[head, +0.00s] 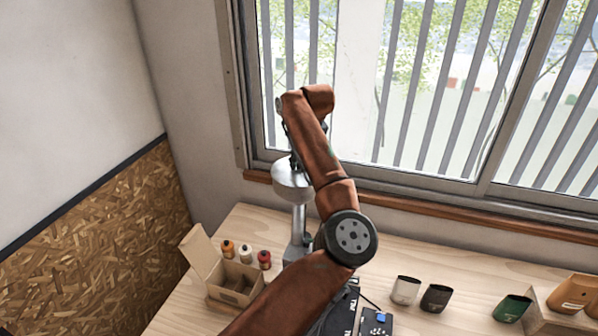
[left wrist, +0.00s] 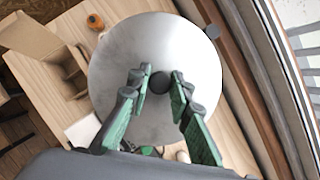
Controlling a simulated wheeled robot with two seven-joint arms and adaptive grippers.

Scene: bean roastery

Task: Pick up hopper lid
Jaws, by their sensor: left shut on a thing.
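The hopper lid (left wrist: 150,35) is a round, silvery disc with a dark knob (left wrist: 158,82) at its centre, filling the middle of the left wrist view. My left gripper (left wrist: 160,78) has its green-padded fingers on both sides of the knob, shut on it. In the head view a silver, rounded hopper top (head: 291,184) stands on a grey grinder body (head: 298,222), partly behind my left arm. The gripper there is mostly hidden by the arm. I cannot tell whether the lid rests on the hopper or is raised. My right gripper is not in view.
An open cardboard box (head: 233,283) and several small bottles (head: 246,254) stand left of the grinder on the wooden table (head: 180,312). A white cup (head: 405,290), a dark cup (head: 436,298) and a green one (head: 512,308) stand to the right. The window (head: 420,90) is close behind.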

